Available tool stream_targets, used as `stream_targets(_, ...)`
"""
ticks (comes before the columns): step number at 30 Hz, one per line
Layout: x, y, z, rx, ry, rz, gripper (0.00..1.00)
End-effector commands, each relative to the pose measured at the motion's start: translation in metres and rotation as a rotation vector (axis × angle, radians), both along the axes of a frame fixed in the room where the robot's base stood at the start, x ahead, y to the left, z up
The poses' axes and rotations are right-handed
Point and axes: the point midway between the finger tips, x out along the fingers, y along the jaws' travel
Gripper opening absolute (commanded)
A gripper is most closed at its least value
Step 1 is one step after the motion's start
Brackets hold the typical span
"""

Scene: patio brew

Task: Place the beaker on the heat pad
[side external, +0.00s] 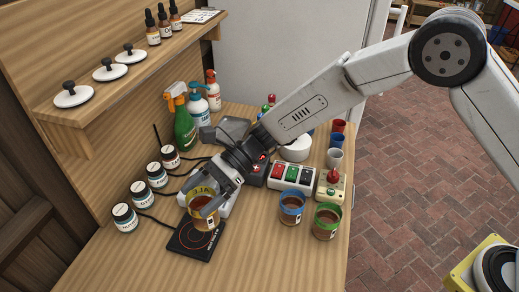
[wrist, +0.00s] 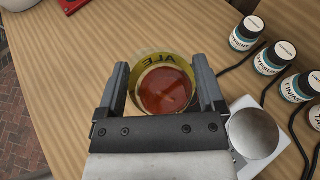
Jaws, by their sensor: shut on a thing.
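The beaker (side external: 203,222) has a yellow ALE band and holds amber-brown liquid. My gripper (side external: 203,200) is shut on it, and it looks about upright. In the wrist view the beaker (wrist: 166,86) sits between the two fingers of my gripper (wrist: 165,90). The heat pad (side external: 184,247) is a flat black square with a red ring, on the bench in the side view. The beaker overlaps the pad's back part in that view; I cannot tell whether its base touches. The pad does not show in the wrist view.
Several labelled jars (side external: 124,217) with cables stand left. A white device with a round metal plate (wrist: 254,133) is close beside my gripper. Blue-rimmed (side external: 291,207) and green-rimmed (side external: 326,221) cups stand right, before a button box (side external: 291,176). The front bench (side external: 265,265) is clear.

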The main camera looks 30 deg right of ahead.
Motion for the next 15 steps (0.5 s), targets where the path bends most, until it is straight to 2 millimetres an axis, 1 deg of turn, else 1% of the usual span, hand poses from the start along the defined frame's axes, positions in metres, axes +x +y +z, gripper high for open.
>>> stream_targets(1, 0.003, 0.003, -0.006, 0.0, 0.001, 0.001, 0.13)
stream_targets(9, 0.021, 0.015, -0.032, 0.0, 0.0, 0.0, 0.13)
stream_targets(15, 0.029, 0.021, -0.044, 0.0, -0.001, 0.0, 0.13)
